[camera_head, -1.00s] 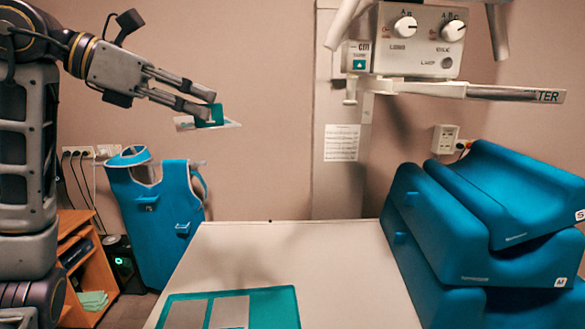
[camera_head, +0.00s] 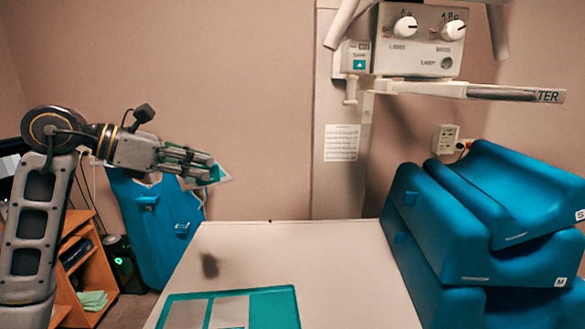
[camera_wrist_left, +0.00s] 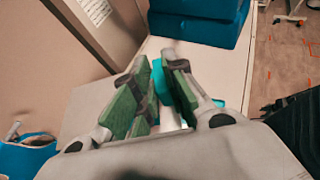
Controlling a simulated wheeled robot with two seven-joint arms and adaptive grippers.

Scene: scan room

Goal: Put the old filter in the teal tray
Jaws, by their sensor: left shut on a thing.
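The old filter (camera_head: 224,174) is a thin pale plate with a teal grip. My left gripper (camera_head: 208,166) is shut on it and holds it tilted in the air, above and left of the table's far part. In the left wrist view the filter (camera_wrist_left: 169,119) shows as pale and teal strips between the green-padded fingers (camera_wrist_left: 155,92), which hide much of it. The teal tray (camera_head: 272,304) lies on the table at the bottom of the head view, below and right of the gripper. Grey plates lie in it. My right gripper is not in view.
The pale table (camera_head: 310,260) is bare behind and right of the tray. Blue cushions (camera_head: 450,225) are stacked at its right. A machine head (camera_head: 420,45) with a long bar (camera_head: 500,93) hangs at the upper right. A blue apron (camera_head: 155,225) and wooden shelf (camera_head: 80,265) stand left.

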